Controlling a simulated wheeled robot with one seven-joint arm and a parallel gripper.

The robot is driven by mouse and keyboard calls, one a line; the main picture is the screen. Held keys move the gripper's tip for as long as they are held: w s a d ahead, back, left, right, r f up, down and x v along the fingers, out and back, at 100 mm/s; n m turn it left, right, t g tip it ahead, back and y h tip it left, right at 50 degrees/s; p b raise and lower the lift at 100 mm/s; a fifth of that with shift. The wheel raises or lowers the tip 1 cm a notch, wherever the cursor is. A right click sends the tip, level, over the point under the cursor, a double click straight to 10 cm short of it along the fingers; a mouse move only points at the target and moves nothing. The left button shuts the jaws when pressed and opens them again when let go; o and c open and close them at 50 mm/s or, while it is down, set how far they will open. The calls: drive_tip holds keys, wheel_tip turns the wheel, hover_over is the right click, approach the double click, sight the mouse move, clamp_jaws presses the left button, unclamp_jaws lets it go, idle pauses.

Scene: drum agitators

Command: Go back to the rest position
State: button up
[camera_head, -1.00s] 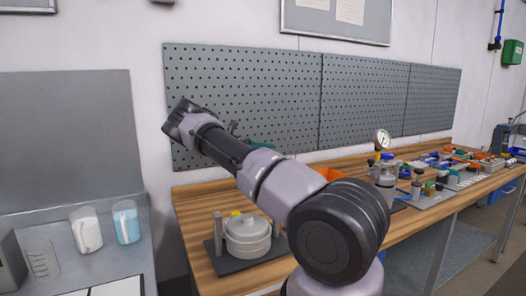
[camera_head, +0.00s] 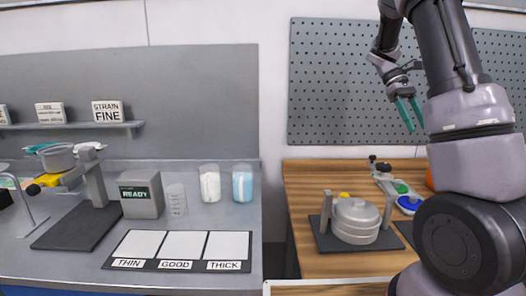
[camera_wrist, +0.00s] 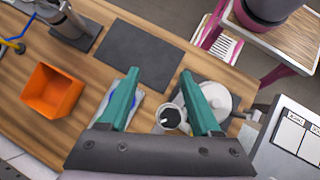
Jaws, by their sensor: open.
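My gripper (camera_head: 407,112) is raised at the upper right of the head view, in front of the pegboard (camera_head: 340,80). Its two teal fingers point downward, apart, with nothing between them. In the wrist view my gripper (camera_wrist: 159,75) is open and empty above the wooden bench (camera_wrist: 95,75). My arm stands upright at the right of the head view and hides part of the bench and pegboard.
A white lidded pot (camera_head: 356,222) stands on a dark base. An orange bin (camera_wrist: 54,90) and a bare dark plate (camera_wrist: 138,55) lie below.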

drive_tip(key=s+a+r+m+t+y, duration=0.2)
drive_tip(key=s+a+r+m+t, duration=0.2)
drive_tip(key=s+a+t, duration=0.3)
drive_tip(key=s+a+r+m+t+y, duration=0.3)
drive_tip(key=s+a+r+m+t, duration=0.2)
drive_tip(key=s+a, duration=0.5)
drive_tip(key=shift+s+a+t+y, duration=0.25)
drive_tip(key=shift+a+t+y, duration=0.05)
drive_tip(key=shift+a+t, duration=0.75)
